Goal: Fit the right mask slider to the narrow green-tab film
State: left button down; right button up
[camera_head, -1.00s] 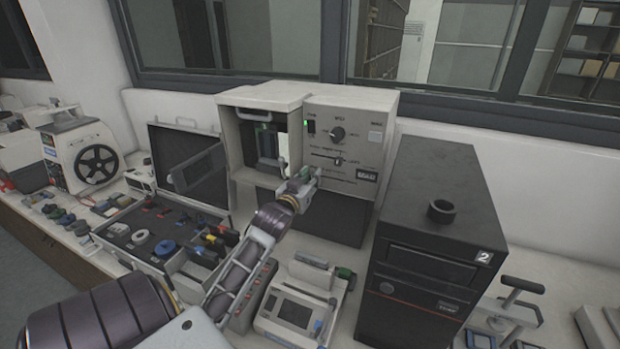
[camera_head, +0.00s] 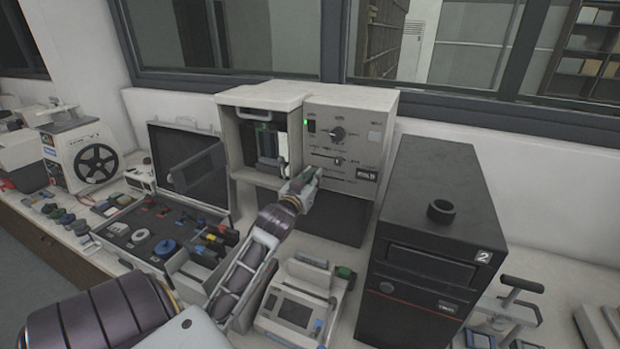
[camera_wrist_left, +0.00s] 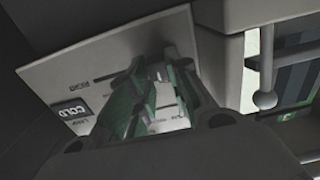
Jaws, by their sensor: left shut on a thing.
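The grey-white press (camera_head: 262,97) stands at the back centre with a control panel (camera_head: 372,112) on its right half. The panel has a rotary knob, a small upper slider knob (camera_head: 338,160) and a lower slot (camera_head: 345,178). My left gripper (camera_head: 311,177) is at the lower left of the panel, shut on the slider knob at the lower slot; its fingers hide the knob. In the left wrist view my fingers (camera_wrist_left: 160,78) close in front of the panel (camera_wrist_left: 100,75). Dark film parts stand in the open bay (camera_head: 266,142); green bits show there, but film width is unclear. My right gripper is out of view.
An open black case (camera_head: 150,215) with small coloured parts lies left. A small device with a screen (camera_head: 297,305) is in front. A tall black box marked 2 (camera_head: 425,225) stands close on the right. A round-ended lever (camera_wrist_left: 265,98) shows beside the panel.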

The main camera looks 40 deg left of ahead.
aim_at(339, 177)
pick_arm(q)
jog(key=shift+w+d+p, duration=0.15)
jog(key=shift+w+d, duration=0.2)
jog(key=shift+d, duration=0.8)
jog(key=shift+w+d+p, duration=0.1)
jog(key=shift+w+d, duration=0.3)
jog(key=shift+d, duration=0.75)
jog(key=shift+w+d+p, duration=0.15)
jog(key=shift+w+d, duration=0.2)
jog(key=shift+d, duration=0.8)
jog(key=c, duration=1.6)
grip_release()
jog(key=shift+s, duration=0.1)
jog(key=v, duration=0.7)
jog(key=shift+s, duration=0.15)
